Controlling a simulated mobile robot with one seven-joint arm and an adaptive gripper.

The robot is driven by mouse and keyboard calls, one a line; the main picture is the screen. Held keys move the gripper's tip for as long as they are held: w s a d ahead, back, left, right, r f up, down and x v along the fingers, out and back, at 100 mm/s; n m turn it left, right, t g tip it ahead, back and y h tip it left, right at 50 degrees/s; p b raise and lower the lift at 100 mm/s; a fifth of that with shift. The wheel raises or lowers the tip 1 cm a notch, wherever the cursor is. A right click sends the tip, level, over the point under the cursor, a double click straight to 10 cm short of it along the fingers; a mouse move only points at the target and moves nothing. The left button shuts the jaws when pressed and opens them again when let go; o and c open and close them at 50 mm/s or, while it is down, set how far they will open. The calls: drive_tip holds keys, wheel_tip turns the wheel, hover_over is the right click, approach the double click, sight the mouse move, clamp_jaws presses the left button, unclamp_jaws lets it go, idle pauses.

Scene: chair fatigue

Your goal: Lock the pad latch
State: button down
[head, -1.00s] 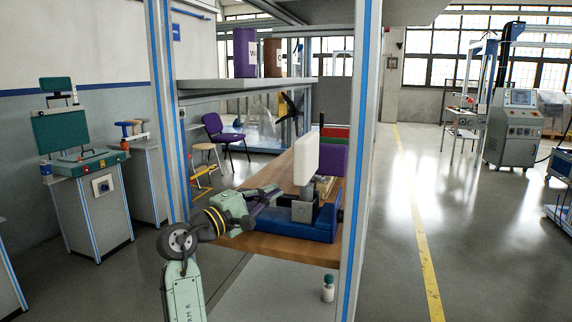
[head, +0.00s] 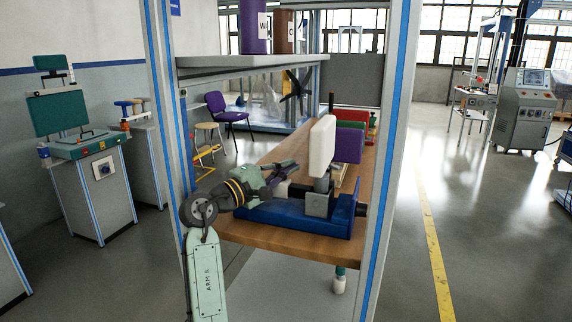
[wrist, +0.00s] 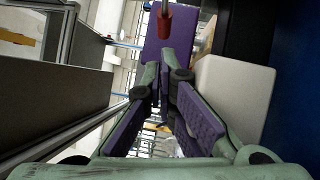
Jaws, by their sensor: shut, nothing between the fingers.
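A white pad (head: 322,144) stands upright on a grey block (head: 318,204) of a blue fixture (head: 290,219) on the wooden shelf. It also shows at the right in the wrist view (wrist: 232,92). A purple pad (head: 350,144) stands behind it. In the wrist view a red-ended rod (wrist: 166,22) lies just beyond my fingertips, in front of a purple panel (wrist: 172,48); I cannot tell whether it is the latch. My gripper (wrist: 162,80), green with purple finger pads, is shut and empty. In the head view my gripper (head: 290,166) is left of the white pad, above the fixture.
Blue-striped posts (head: 398,130) frame the shelf left and right, and a grey upper shelf (head: 245,62) hangs above. Red and green blocks (head: 352,115) stand behind the pads. The wooden surface (head: 275,240) is bare at the front edge.

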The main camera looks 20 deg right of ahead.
drive_tip(key=p+x, duration=0.1)
drive_tip(key=x, duration=0.6)
drive_tip(key=shift+p, duration=0.3)
drive_tip(key=shift+w+d, duration=0.2)
drive_tip(key=shift+d, duration=0.1)
